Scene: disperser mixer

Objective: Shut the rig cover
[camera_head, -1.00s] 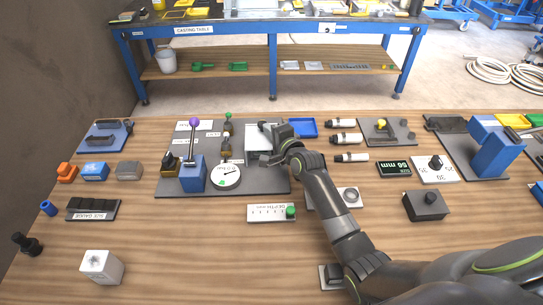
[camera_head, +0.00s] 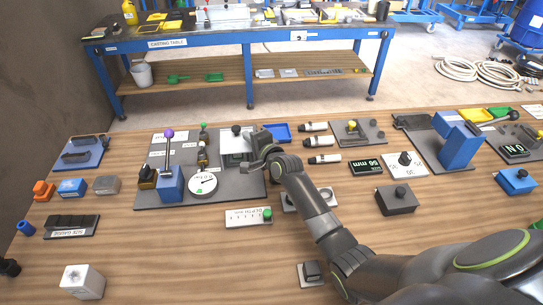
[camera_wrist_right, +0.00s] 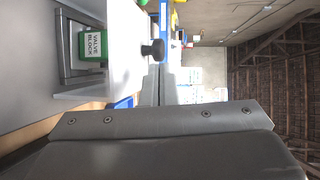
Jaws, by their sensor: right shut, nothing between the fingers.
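The rig cover (camera_head: 238,146) is a pale panel with a dark knob (camera_head: 236,130), at the back right of the rig's grey base plate (camera_head: 225,196). In the right wrist view the white cover (camera_wrist_right: 122,58) stands open at an angle, with its black knob (camera_wrist_right: 154,49) near the fingers. A green and white valve block (camera_wrist_right: 92,44) shows beyond the panel in a grey frame. My right gripper (camera_head: 250,168) is shut and empty, just right of the cover; its fingers (camera_wrist_right: 160,78) show close together. I cannot tell whether they touch the panel. My left gripper is out of view.
On the same plate stand a blue block with a purple-knobbed lever (camera_head: 170,182) and a round dial (camera_head: 202,183). A depth gauge card (camera_head: 247,217) lies in front.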

